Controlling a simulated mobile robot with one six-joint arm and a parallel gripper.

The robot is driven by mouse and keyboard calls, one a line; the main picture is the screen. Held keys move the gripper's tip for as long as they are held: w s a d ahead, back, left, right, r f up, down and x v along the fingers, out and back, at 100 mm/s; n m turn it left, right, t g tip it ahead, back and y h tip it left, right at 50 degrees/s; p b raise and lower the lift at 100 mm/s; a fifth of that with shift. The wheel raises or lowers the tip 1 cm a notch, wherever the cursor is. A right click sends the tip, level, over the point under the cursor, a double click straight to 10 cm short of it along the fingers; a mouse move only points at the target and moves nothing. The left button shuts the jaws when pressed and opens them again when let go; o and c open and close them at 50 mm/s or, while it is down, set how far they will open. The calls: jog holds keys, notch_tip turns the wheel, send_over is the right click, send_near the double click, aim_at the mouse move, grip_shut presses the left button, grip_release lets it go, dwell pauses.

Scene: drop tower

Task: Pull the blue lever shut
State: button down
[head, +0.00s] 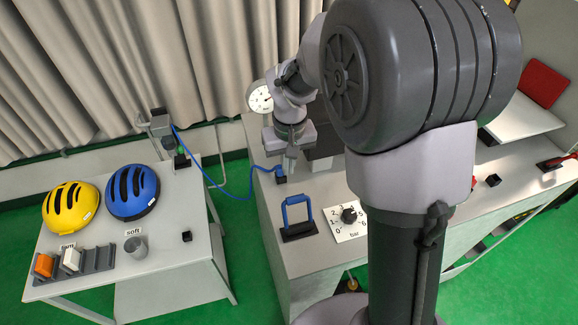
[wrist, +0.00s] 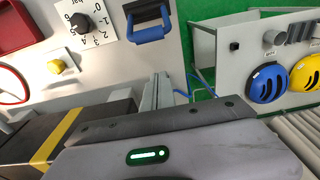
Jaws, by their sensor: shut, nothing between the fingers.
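The blue lever (head: 309,206) is a U-shaped handle on a black base, near the left front edge of the grey bench. It stands up from its base. It also shows at the top of the wrist view (wrist: 150,38). My gripper (head: 289,172) points down over the bench, behind the lever in the head view and apart from it. Its fingers are shut and empty. They also show in the wrist view (wrist: 157,92), below the lever in the picture. The fingertips are small, and I cannot tell their exact height above the bench.
A dial plate (head: 346,222) marked bar sits just right of the lever. A round gauge (head: 260,97) stands behind my gripper. A blue hose (head: 232,194) crosses to the left table (head: 170,235), which holds a yellow helmet (head: 70,211) and a blue helmet (head: 132,191).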

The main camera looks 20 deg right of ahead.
jog(key=s+f, duration=0.3)
jog(key=f, duration=0.2)
jog(key=shift+f, duration=0.15)
jog(key=shift+f+b, duration=0.1)
jog(key=shift+b, duration=0.35)
